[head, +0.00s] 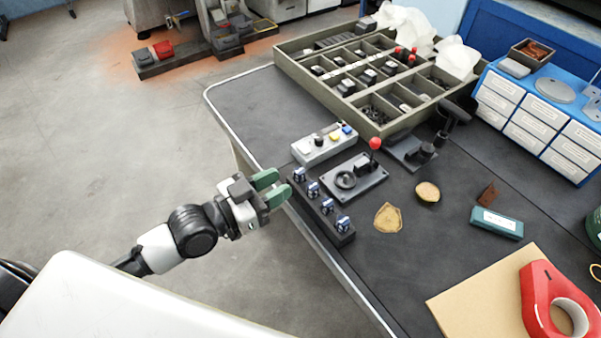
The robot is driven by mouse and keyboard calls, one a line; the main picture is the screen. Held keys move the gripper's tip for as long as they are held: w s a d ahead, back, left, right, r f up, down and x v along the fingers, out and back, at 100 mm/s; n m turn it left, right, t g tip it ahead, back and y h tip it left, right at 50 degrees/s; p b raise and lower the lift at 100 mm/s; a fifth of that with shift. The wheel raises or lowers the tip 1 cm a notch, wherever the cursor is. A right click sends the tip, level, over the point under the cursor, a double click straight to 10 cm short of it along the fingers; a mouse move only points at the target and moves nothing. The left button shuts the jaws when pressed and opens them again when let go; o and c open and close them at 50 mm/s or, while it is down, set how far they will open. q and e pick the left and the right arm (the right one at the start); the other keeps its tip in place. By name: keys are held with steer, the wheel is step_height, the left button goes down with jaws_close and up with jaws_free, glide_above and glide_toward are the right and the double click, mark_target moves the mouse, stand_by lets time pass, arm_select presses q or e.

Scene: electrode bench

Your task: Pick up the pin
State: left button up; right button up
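A dark block (322,212) lies along the bench's left edge. Several small blue-and-silver pieces stand upright in it in a row, including one at the far end (299,174) and one at the near end (343,224). They are the most pin-like things in view, but I cannot tell for sure which thing is the pin. My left gripper (275,187) has green fingertips with a gap between them and nothing visible in it. It is just left of the block's far end, by the bench edge. My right gripper is not in view.
Behind the block are a button box (323,146) and a plate with a red-knobbed lever (354,185). A divided tray (290,67) lies at the back, blue-and-white drawers (530,125) at right. A red tape dispenser (538,300) is near right.

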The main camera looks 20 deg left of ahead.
mark_target(294, 174)
arm_select(q)
steer(key=x, duration=0.6)
steer(key=shift+w+a+f, duration=0.1)
steer(key=shift+w+f, duration=0.05)
jaws_close()
